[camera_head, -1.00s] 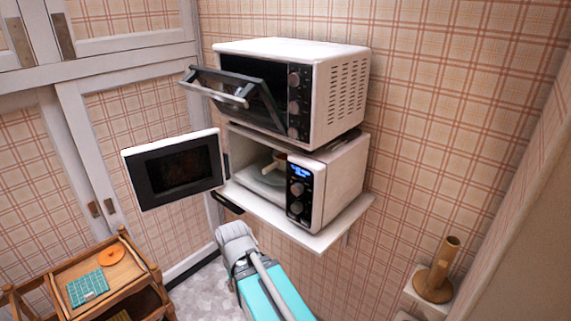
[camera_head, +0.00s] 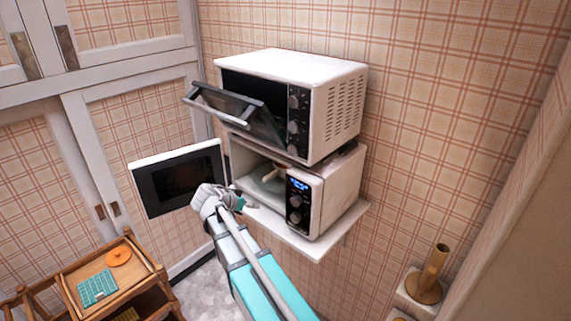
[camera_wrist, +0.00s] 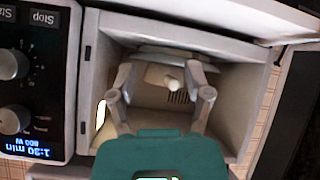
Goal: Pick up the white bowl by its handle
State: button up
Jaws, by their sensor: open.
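The white bowl (camera_head: 281,168) is inside the open microwave, partly hidden by its front panel. Its pale handle (camera_head: 268,177) points out toward the door opening. In the wrist view, which is upside down, the handle (camera_wrist: 174,83) shows end-on between my fingers, with the bowl (camera_wrist: 157,74) behind it. My gripper (camera_wrist: 161,77) is open and empty, with one finger on each side of the handle in that picture. In the head view my gripper (camera_head: 236,202) is at the microwave opening, short of the bowl. The fingertips are hard to make out there.
The microwave (camera_head: 335,195) stands on a wall shelf (camera_head: 312,245), below a toaster oven (camera_head: 335,105) with its door tilted open. The microwave door (camera_head: 182,180) hangs open at left, close to my wrist. A wooden cart (camera_head: 135,272) stands lower left.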

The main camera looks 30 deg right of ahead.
aim_at(264, 177)
jog(key=w+d+r+m+t+h+p, duration=0.1)
jog(key=w+r+m+h, duration=0.1)
jog(key=w+r, duration=0.2)
notch_tip(264, 177, up, 2)
jog(key=shift+w+r+m+t+h+p, duration=0.25)
jog(key=shift+w+m+t+h+p, duration=0.05)
jog(key=shift+w, duration=0.1)
jog(key=shift+d+f, duration=0.1)
jog(key=shift+d, duration=0.1)
jog(key=b+x, duration=0.3)
jog(key=x, duration=0.4)
jog(key=shift+f, duration=0.15)
jog(key=shift+w+d+f, duration=0.15)
jog(key=shift+w+d, duration=0.1)
jog(key=shift+d, duration=0.35)
jog(key=shift+b+x, duration=1.15)
jog(key=shift+x, duration=1.45)
